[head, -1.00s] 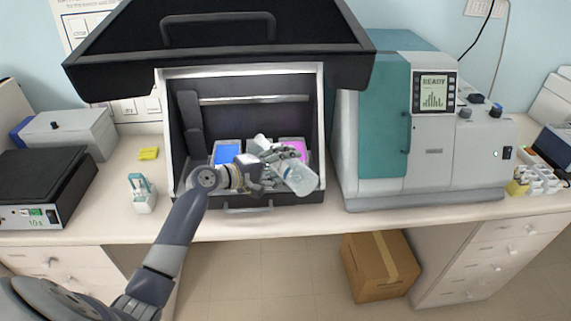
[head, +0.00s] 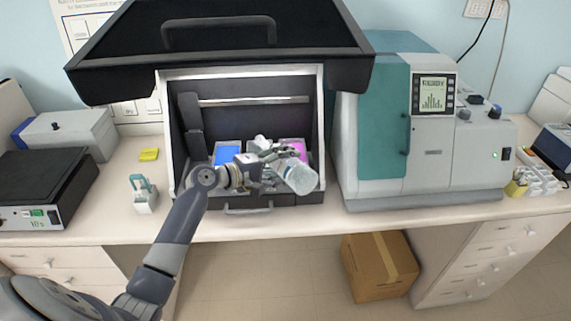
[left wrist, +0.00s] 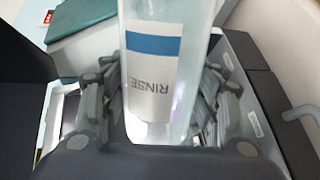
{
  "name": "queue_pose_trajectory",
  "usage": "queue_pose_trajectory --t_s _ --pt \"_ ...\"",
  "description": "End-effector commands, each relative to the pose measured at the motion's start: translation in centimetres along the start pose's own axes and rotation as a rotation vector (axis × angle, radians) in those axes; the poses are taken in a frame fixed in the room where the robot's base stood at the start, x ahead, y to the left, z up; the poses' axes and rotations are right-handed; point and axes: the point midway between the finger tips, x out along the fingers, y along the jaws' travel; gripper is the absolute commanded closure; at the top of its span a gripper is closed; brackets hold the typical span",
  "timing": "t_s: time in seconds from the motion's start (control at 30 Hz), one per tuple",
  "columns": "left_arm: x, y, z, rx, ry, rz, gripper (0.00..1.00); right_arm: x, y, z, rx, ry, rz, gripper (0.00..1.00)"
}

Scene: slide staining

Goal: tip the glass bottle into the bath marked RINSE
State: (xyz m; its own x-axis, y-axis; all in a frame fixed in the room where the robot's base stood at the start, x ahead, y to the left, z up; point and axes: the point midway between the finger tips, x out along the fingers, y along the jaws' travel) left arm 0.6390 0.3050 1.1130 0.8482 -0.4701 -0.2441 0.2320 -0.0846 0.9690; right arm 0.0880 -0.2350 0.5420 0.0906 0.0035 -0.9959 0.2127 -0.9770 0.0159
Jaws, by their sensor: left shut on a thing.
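The glass bottle (head: 301,179) is clear and lies tilted in my left gripper (head: 277,157), its wide end toward the lower right and its other end toward the upper left. In the left wrist view the bottle (left wrist: 152,85) has a white label with a blue band and the word RINSE upside down. The fingers of my left gripper close on it from both sides. It is above the baths in the open station. A blue bath (head: 228,153) is at left and a magenta bath (head: 293,147) at right. The space between is largely hidden, and no bath marking is legible. My right gripper is out of view.
The station's black hood (head: 220,48) is raised above the arm. A teal and grey machine (head: 375,130) stands close at right. A small teal-and-white holder (head: 144,194) and a yellow pad (head: 149,155) are at left. A cardboard box (head: 380,267) is on the floor.

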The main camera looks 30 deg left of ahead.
Motion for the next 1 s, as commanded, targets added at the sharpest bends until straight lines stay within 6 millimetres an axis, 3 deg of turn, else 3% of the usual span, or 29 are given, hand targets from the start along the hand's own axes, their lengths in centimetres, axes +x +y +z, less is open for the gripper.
queue_pose_trajectory --t_s 0.33,1.0 --pt "-0.26 1.18 -0.16 -0.052 -0.013 0.005 0.92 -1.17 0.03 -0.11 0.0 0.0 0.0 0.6" --pt "-0.26 1.17 -0.16 -0.064 -0.016 0.005 0.92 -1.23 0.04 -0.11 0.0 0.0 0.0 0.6"
